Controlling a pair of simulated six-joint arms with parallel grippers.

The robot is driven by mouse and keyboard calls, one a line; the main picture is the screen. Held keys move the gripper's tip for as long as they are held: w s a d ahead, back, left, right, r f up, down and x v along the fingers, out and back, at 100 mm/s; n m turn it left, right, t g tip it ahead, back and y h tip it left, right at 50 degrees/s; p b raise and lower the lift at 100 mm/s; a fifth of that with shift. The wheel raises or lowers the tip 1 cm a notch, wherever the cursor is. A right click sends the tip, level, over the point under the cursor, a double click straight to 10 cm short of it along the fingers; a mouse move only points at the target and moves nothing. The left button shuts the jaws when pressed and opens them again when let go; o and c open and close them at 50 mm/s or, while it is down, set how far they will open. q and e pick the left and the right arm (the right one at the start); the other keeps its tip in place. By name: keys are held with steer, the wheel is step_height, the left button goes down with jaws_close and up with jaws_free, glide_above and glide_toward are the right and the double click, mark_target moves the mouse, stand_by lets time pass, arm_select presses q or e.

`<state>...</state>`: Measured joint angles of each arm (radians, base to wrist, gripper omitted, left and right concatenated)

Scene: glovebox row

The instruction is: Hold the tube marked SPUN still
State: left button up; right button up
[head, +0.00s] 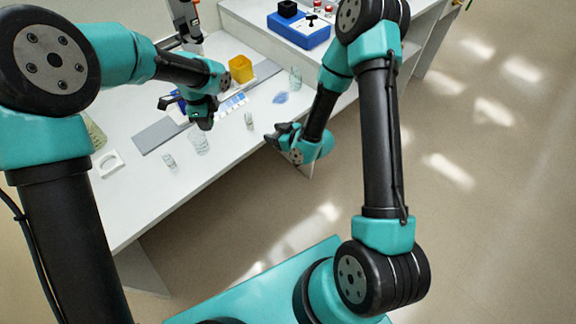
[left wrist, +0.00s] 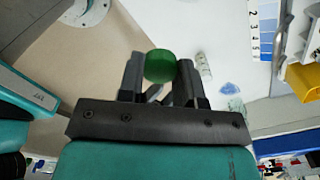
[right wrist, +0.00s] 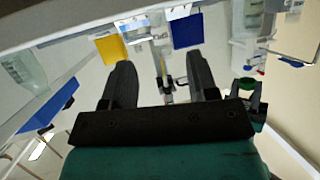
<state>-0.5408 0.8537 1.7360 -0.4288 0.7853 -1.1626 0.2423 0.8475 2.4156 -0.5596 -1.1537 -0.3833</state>
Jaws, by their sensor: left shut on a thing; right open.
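My left gripper (head: 203,122) is over the white bench in the head view. In the left wrist view its two fingers (left wrist: 160,75) are shut on a green-capped tube (left wrist: 160,65). The cap faces the camera and hides most of the tube, so I cannot read any SPUN mark. In the head view I cannot make out the held tube. My right gripper (head: 272,138) is by the bench's front edge, apart from the tube. In the right wrist view its fingers (right wrist: 160,80) are spread with nothing between them.
Small vials (head: 249,119) (head: 169,160) and a clear beaker (head: 200,143) stand near the left gripper. A grey mat (head: 155,134), a yellow box (head: 241,68), another clear glass (head: 295,78) and a blue tray (head: 300,34) are also on the bench.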

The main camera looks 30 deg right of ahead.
steer(key=s+a+f+m+g+h, duration=0.1)
steer(key=s+f+m+g, duration=0.2)
steer(key=s, duration=0.6)
steer(key=s+a+f+m+g+h, duration=0.1)
steer(key=s+f+m+g, duration=0.3)
steer(key=s+f+g, duration=0.3)
steer(key=s+g, duration=0.1)
steer(key=s, duration=0.2)
steer(key=shift+s+f+h, duration=0.2)
steer(key=shift+s+h, duration=0.05)
steer(key=shift+h, duration=0.05)
